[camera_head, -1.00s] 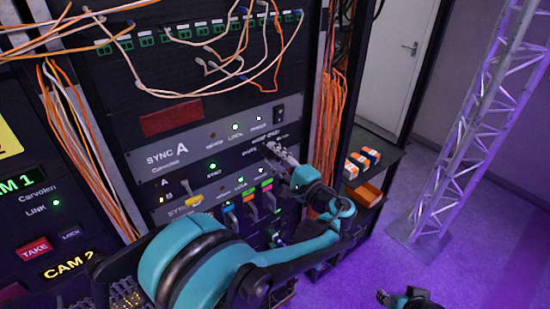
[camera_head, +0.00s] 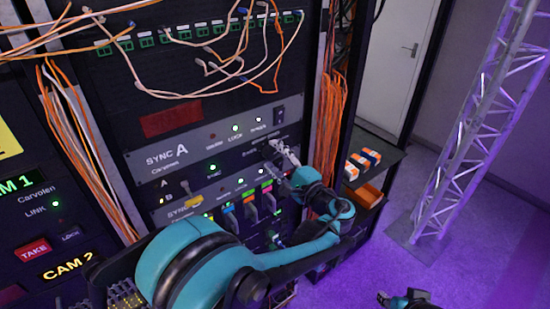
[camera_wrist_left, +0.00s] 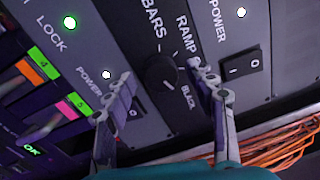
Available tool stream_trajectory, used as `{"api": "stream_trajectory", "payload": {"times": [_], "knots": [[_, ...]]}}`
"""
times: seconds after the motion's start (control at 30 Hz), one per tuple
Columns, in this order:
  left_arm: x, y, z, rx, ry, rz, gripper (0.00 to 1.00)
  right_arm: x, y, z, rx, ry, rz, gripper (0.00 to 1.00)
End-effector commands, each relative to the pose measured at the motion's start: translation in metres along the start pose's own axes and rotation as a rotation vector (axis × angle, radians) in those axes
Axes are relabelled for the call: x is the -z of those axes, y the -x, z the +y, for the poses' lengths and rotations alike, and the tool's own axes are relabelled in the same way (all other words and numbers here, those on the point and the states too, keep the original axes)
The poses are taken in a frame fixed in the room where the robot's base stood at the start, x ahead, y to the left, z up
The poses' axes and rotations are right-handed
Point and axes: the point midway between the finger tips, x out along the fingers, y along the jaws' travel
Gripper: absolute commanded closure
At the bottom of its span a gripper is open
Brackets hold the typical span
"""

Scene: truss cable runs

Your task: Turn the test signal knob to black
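My left gripper (camera_wrist_left: 160,80) is open, with one finger on each side of the knob and gaps between fingers and knob. In the head view my left gripper (camera_head: 282,153) is at the right part of the rack, below the SYNC A panel, and hides the knob. My right gripper (camera_head: 405,299) shows only partly at the bottom edge.
A black rocker power switch (camera_wrist_left: 241,64) is right of the knob. A lower panel with coloured levers (camera_head: 250,207) sits below the gripper. Orange cables (camera_head: 331,115) hang right of the rack, near my left arm. A truss tower (camera_head: 470,135) stands at the right.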

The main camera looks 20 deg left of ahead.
Motion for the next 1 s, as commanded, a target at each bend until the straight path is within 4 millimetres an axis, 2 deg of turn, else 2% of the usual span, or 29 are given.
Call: {"api": "stream_trajectory", "payload": {"times": [0.27,0.37,0.7,0.83,1.0], "knots": [[0.001,0.008,-0.001,0.001,0.001,0.003,0.45,0.000,0.000,0.000,0.000,0.000,0.000,0.60],[0.001,0.023,-0.001,0.001,0.001,0.004,0.45,0.000,0.000,0.000,0.000,0.000,0.000,0.60],[0.001,0.095,0.000,0.001,0.001,0.004,0.45,0.000,0.000,0.000,0.000,0.000,0.000,0.60],[0.001,0.112,0.000,0.001,0.000,0.003,0.45,0.000,0.000,0.000,0.000,0.000,0.000,0.60],[0.000,0.120,0.000,0.000,0.000,0.000,0.45,0.000,0.000,0.000,0.000,0.000,0.000,0.60]]}}
